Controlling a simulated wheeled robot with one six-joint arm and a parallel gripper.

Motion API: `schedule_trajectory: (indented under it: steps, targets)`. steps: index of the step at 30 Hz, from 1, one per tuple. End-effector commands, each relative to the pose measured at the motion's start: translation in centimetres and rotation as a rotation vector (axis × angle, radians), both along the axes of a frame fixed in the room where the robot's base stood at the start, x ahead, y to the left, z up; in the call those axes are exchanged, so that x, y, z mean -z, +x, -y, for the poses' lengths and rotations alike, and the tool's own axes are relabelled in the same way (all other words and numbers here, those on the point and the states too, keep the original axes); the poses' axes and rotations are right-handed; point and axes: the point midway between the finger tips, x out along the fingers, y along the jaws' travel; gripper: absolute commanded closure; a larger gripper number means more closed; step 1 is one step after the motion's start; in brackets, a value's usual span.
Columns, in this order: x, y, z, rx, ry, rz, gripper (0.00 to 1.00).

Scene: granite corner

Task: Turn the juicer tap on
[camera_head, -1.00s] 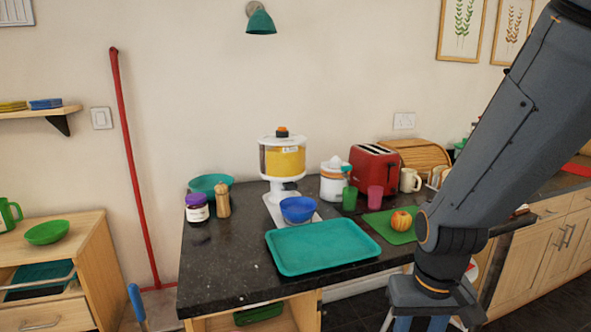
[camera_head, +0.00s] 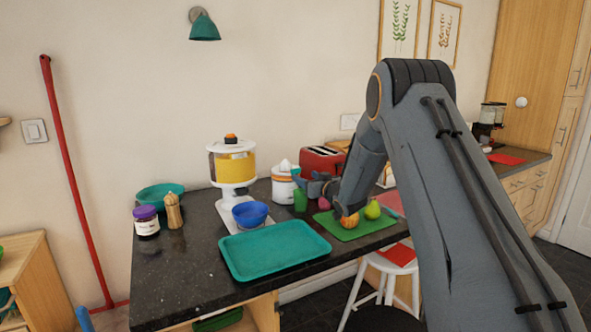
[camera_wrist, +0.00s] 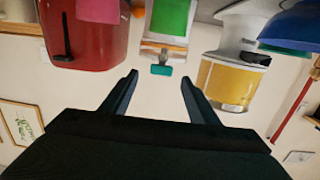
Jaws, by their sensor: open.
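The juicer (camera_head: 283,186) is white with an orange band and stands on the counter, left of the red toaster. Its small teal tap (camera_wrist: 161,71) shows in the upside-down wrist view, in line with the gap between my fingers. My gripper (camera_head: 298,180) is beside the juicer's right side in the head view. It also shows open and empty in the wrist view (camera_wrist: 159,77). I cannot tell whether a finger touches the tap. A green cup (camera_head: 300,200) stands in front of the juicer and hides part of it in the wrist view.
A pink cup (camera_head: 324,203) and the toaster (camera_head: 318,158) are close on the right. A yellow-filled dispenser (camera_head: 232,168) and blue bowl (camera_head: 250,213) stand left. A teal tray (camera_head: 272,248) and green board (camera_head: 350,228) lie in front.

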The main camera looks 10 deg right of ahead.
Motion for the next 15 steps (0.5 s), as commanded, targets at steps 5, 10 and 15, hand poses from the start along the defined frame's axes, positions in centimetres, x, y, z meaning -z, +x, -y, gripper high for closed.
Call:
schedule_trajectory:
  steps: [5,10,15]
  targets:
    - [-0.6,1.2,-0.3,-0.039,0.019,0.065,0.45]
    - [-0.8,2.8,-1.0,-0.043,0.02,0.07,0.45]
    - [-0.7,5.2,-1.7,-0.042,0.02,0.068,0.45]
